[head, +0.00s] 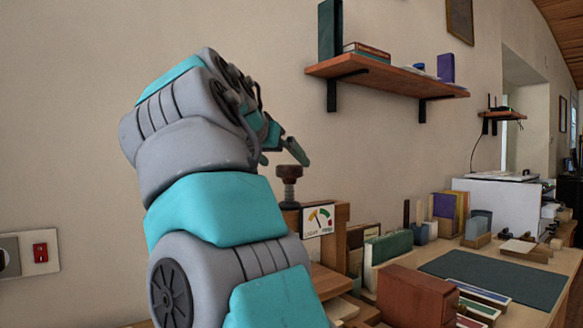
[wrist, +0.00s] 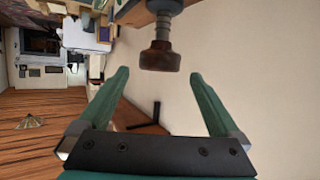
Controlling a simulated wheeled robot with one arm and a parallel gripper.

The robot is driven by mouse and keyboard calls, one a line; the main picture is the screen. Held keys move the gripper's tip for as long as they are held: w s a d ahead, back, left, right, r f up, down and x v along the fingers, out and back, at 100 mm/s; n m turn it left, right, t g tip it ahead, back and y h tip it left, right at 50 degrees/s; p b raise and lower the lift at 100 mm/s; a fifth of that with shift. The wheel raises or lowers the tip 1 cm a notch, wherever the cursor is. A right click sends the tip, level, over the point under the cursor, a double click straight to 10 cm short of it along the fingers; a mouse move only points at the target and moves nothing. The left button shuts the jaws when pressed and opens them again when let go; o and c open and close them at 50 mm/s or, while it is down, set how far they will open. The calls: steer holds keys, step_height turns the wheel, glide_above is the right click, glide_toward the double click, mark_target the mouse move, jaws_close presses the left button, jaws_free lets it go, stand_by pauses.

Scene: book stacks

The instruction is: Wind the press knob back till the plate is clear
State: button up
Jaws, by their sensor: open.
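The press knob (head: 290,172) is a dark brown round knob on a screw, standing upright on top of the wooden press (head: 342,214). A gauge (head: 318,220) with a coloured scale and needle sits on the press front. In the wrist view the knob (wrist: 160,56) appears upside down, at the tips of my gripper's fingers. My gripper (wrist: 159,73) is open, with one green finger to either side of the knob and clear gaps. In the head view my gripper (head: 293,150) is just above the knob, partly behind my arm. The plate is hidden.
A wooden wall shelf (head: 385,75) with books hangs above and right of the press. A red wall switch (head: 40,252) is at left. The wall around the knob is bare.

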mark_target(290, 166)
steer(key=shift+x, duration=2.35)
steer(key=c, duration=1.4)
